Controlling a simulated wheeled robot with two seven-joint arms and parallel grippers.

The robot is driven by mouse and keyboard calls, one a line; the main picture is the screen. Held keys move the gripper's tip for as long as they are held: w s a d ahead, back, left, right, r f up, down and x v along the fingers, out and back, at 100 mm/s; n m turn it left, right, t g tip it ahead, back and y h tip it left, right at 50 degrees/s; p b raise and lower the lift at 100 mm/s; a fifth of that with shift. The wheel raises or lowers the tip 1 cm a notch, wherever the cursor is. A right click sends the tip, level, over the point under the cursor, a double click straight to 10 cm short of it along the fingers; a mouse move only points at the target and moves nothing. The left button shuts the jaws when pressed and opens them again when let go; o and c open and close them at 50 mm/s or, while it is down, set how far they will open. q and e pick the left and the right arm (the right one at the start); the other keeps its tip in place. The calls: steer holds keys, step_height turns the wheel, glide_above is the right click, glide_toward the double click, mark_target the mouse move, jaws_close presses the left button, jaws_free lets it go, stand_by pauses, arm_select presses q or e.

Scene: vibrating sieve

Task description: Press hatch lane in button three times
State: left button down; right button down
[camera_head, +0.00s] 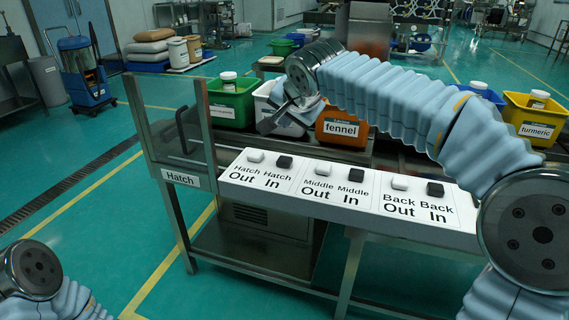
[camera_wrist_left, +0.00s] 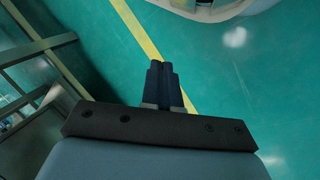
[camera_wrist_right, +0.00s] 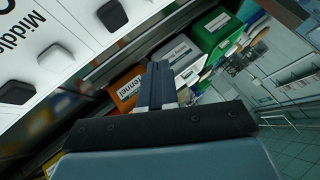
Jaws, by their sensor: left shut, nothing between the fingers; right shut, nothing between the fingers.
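The hatch lane In button (camera_head: 284,161) is a small dark square key on the white sloped panel (camera_head: 230,179), right of the white Hatch Out button (camera_head: 255,155). My right gripper (camera_head: 267,124) is shut and empty above and behind the hatch buttons, apart from them in the head view. Its closed fingers (camera_wrist_right: 160,84) also show in the right wrist view, with the panel at upper left. My left gripper (camera_wrist_left: 163,84) is shut and empty over green floor in the left wrist view. The head view shows only part of my left arm at lower left.
The Middle Out button (camera_head: 333,168), Middle In button (camera_head: 356,174), Back Out button (camera_head: 400,182) and Back In button (camera_head: 435,189) share the panel. An orange fennel bin (camera_head: 343,126) and a green bin (camera_head: 232,103) stand behind. A metal hatch frame (camera_head: 180,120) rises at the panel's left.

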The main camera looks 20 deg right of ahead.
steer(key=b, duration=0.4)
glide_above(287, 161)
step_height(287, 161, down, 6)
steer(key=shift+r, duration=0.2)
steer(key=shift+f+b, duration=0.3)
steer(key=shift+f, duration=0.15)
steer(key=shift+f, duration=0.1)
stand_by(1.1)
steer(key=shift+f+b, duration=0.3)
steer(key=shift+b, duration=0.2)
